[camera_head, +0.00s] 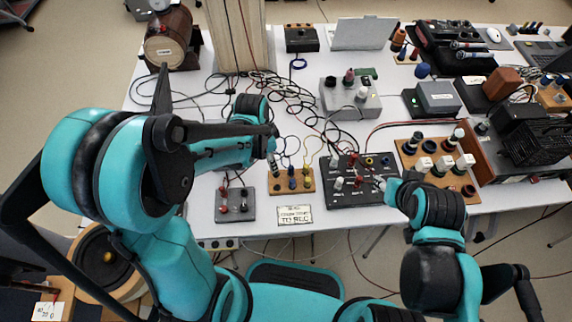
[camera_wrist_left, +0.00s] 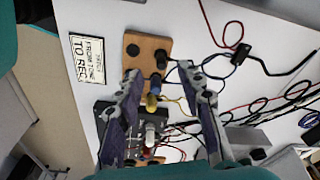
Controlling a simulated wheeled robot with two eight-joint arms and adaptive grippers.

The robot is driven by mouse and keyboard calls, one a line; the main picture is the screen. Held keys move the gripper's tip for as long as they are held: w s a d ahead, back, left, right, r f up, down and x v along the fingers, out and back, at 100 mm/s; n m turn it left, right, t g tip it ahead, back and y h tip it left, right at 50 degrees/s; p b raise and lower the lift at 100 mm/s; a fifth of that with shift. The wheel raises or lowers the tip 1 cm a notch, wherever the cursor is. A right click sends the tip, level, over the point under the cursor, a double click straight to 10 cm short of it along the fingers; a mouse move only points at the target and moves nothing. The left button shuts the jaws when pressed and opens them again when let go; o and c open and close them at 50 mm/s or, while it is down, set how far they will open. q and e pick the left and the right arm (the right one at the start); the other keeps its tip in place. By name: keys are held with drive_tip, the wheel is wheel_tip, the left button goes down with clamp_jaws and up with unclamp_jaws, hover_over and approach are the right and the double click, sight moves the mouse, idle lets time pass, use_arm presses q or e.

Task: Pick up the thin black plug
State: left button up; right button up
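A wooden board (camera_head: 278,188) on the white table carries upright plugs: a blue one (camera_head: 292,180), a yellow-topped one and a dark one at its left. In the left wrist view, the board (camera_wrist_left: 148,42) holds a black plug (camera_wrist_left: 160,60) and a yellow plug (camera_wrist_left: 151,101). I cannot tell which dark plug is the thin black one. My left gripper (camera_wrist_left: 162,78) is open around the board's plug area, with nothing visibly gripped. In the head view it (camera_head: 273,147) is seen edge-on above the board. My right gripper (camera_head: 384,184) is near the black panel, its fingers unclear.
A black panel (camera_head: 350,200) with several plugs stands right of the board. A small grey box (camera_head: 235,213) stands left. A sign (camera_head: 294,215) lies in front. A wooden board with jars (camera_head: 412,150) is at the right. Loose cables (camera_head: 285,95) cover the area behind.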

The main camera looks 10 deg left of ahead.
use_arm(q)
drive_tip(key=f, duration=0.1)
drive_tip(key=f+b, duration=0.1)
drive_tip(key=shift+w+d+f, duration=0.15)
drive_tip(key=shift+d+f, duration=0.15)
drive_tip(key=shift+f, duration=0.1)
drive_tip(key=f+b, duration=0.2)
drive_tip(key=f, duration=0.1)
drive_tip(key=w+d+f+b, duration=0.1)
drive_tip(key=f, duration=0.1)
drive_tip(key=shift+f, duration=0.15)
clamp_jaws()
